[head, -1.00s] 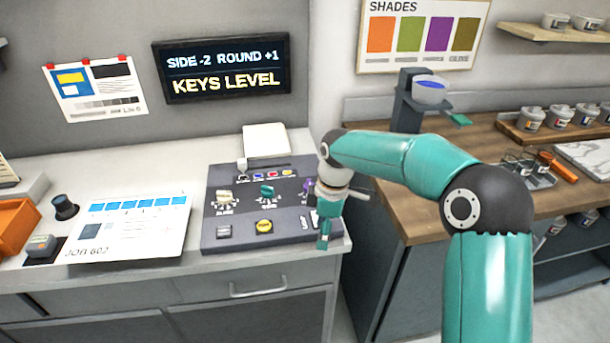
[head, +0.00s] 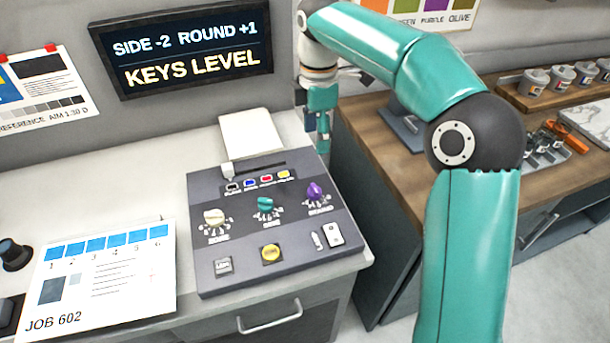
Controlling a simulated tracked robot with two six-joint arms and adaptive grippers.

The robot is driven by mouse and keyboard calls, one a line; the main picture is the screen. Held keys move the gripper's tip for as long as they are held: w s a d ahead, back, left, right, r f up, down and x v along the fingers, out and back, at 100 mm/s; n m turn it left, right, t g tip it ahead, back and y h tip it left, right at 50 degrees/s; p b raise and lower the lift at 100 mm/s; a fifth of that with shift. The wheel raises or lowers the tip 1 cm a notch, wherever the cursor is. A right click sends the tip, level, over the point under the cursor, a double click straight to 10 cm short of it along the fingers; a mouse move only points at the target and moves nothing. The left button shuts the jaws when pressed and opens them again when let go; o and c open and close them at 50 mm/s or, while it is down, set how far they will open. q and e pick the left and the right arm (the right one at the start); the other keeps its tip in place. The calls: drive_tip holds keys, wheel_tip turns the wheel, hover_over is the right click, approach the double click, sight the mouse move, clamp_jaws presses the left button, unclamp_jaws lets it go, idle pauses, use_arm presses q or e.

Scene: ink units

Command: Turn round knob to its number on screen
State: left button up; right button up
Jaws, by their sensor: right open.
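The screen (head: 185,48) on the wall reads SIDE -2 ROUND +1, with KEYS LEVEL below. The dark control panel (head: 305,254) on the counter carries three knobs in a row: a cream one (head: 214,217) at left, a teal one (head: 265,204) in the middle and a purple one (head: 315,191) at right. The small labels and scales under them are too blurred to read surely. My right gripper (head: 321,136) is open and empty. It shows above the purple knob in the picture, near the panel's far right corner, apart from all knobs. My left gripper is out of view.
The panel also has a slider (head: 228,171), a yellow button (head: 270,254), a grey button (head: 222,267) and two small white switches (head: 334,234). A JOB 602 sheet (head: 130,286) lies at left. A wooden bench (head: 376,136) stands at right.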

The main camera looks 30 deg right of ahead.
sight(314, 187)
wheel_tip(314, 187, down, 17)
drive_tip(key=shift+r, duration=0.2)
idle(0.3)
drive_tip(key=c, duration=1.2)
